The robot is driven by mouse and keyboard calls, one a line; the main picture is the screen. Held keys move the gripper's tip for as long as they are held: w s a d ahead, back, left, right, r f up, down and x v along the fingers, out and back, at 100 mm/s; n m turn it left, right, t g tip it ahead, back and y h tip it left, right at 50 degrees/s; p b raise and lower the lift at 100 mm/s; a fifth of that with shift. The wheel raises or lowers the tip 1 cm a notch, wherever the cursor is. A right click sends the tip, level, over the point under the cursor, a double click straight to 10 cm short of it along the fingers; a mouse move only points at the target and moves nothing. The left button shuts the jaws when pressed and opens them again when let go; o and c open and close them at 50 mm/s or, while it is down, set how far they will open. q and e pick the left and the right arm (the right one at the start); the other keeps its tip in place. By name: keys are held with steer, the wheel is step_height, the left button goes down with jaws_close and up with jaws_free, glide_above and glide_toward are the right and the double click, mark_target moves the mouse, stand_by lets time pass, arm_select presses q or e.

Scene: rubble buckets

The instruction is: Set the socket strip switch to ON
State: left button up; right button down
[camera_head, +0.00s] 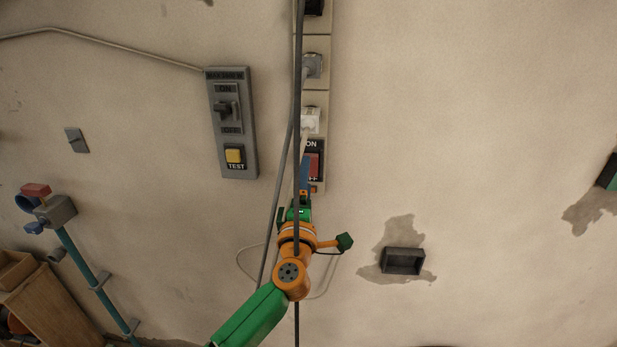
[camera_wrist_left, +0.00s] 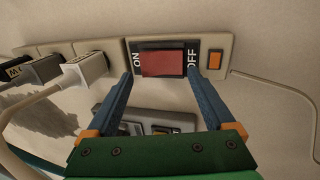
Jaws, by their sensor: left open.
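The socket strip (camera_head: 322,95) runs vertically on the wall, with plugs in its sockets. Its red rocker switch (camera_head: 313,163) sits near the lower end, partly hidden by my gripper and a cable. In the left wrist view the red switch (camera_wrist_left: 163,64) lies between the words ON at left and OFF at right. I cannot tell which side is pressed in. An orange lamp (camera_wrist_left: 214,60) is beside OFF. My left gripper (camera_wrist_left: 160,80) is open and empty, its blue fingers pointing at the switch, one towards each end. Whether they touch the strip is unclear. My right gripper is not in view.
Dark cables (camera_head: 295,120) hang in front of the strip and past my left wrist. A grey breaker panel (camera_head: 246,135) with a yellow TEST button is left of the strip. A dark wall box (camera_head: 403,261) is at lower right. The wall to the right is mostly clear.

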arm_select(q)
steer(key=w, duration=0.1)
steer(key=w+d, duration=0.1)
steer(key=shift+w+r, duration=0.15)
steer(key=shift+w, duration=0.15)
steer(key=shift+s+a, duration=0.1)
steer(key=shift+a, duration=0.1)
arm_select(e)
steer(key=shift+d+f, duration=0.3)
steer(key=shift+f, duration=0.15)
